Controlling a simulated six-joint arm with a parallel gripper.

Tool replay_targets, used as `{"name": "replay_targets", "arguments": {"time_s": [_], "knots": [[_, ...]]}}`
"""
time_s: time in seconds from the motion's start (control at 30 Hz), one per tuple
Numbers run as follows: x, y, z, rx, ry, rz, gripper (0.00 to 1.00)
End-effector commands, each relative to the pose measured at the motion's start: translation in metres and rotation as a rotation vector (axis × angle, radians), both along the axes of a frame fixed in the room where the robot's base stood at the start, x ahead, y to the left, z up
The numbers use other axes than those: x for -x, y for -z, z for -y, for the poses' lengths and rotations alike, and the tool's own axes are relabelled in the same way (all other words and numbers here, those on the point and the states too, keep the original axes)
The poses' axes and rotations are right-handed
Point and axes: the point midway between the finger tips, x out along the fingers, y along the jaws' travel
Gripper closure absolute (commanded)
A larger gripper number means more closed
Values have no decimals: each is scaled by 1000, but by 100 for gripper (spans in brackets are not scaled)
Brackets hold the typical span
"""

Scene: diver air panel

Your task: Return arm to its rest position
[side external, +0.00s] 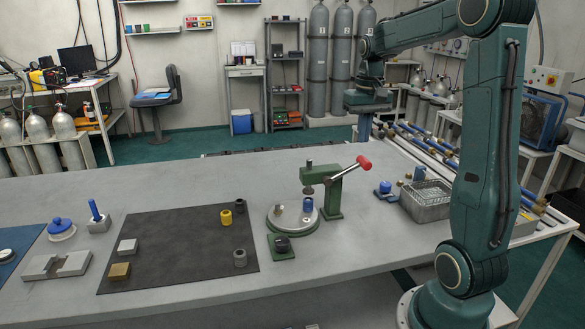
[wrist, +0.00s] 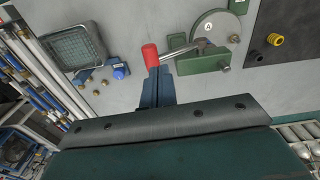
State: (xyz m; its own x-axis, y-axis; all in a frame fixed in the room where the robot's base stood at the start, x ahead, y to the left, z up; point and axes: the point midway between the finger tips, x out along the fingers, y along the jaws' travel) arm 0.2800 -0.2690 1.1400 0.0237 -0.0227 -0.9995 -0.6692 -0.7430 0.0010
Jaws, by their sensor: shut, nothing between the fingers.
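My gripper (side external: 365,132) hangs in the air behind the back edge of the table (side external: 180,180), pointing down, in the side external view. In the wrist view its fingers (wrist: 156,88) are together with nothing between them. The green press (side external: 334,190) with the red-ended lever stands on the table, nearer the camera than my gripper and apart from it. The press and its red handle (wrist: 150,56) also show in the wrist view, near the fingertips in the picture but apart in depth as far as I can tell.
A wire basket (side external: 426,200) and a blue-capped fitting (side external: 385,188) stand at the table's right. A dark mat (side external: 180,245) holds yellow and grey rings and two blocks. Blue and metal pipes (side external: 430,142) lie on a rack at the right. The table's back middle is clear.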

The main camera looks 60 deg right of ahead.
Motion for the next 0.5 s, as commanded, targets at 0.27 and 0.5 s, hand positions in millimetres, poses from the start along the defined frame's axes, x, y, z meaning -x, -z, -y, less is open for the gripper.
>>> {"name": "replay_targets", "arguments": {"time_s": [0.27,0.5], "knots": [[-2,-22,-77,62,-159,77,100],[14,-31,-144,109,-312,162,100]]}}
